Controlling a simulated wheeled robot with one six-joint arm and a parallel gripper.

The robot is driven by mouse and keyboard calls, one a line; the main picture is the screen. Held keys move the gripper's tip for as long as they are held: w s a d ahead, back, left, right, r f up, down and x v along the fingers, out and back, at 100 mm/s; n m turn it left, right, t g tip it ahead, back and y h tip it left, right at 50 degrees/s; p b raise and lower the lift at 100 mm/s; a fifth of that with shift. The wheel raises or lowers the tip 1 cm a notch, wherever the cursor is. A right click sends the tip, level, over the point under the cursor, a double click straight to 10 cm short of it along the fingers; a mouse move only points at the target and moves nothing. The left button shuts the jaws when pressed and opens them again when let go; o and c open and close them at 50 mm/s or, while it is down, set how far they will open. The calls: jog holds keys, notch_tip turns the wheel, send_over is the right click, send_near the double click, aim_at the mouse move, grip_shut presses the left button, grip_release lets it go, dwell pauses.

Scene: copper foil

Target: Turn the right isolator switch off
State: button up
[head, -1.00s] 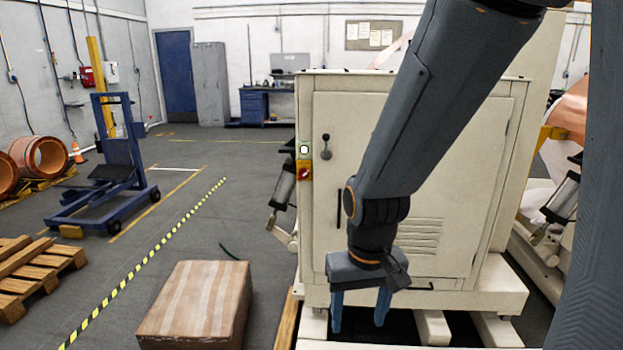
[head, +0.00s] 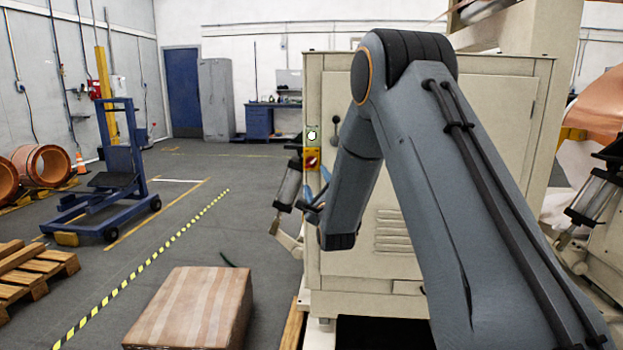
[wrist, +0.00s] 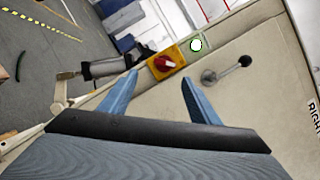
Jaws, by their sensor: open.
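The isolator switch is a red rotary knob on a yellow plate (head: 312,160) at the left front edge of the cream cabinet (head: 400,285). In the head view my gripper (head: 319,185) is just below and right of the switch, partly hidden by my arm. A white round lamp (wrist: 196,45) sits beside the switch. I cannot read the knob's position.
A black-knobbed lever (wrist: 228,70) sticks out of the cabinet door to the right of the switch. A grey cylinder (head: 290,186) stands out left of the cabinet. A strapped box (head: 190,307) lies on the floor at the front.

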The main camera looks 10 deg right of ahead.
aim_at(312, 165)
jog(key=shift+m+t, duration=0.5)
jog(key=x, duration=0.8)
jog(key=shift+w+r, duration=0.15)
jog(key=shift+c, duration=0.2)
jog(key=c, duration=1)
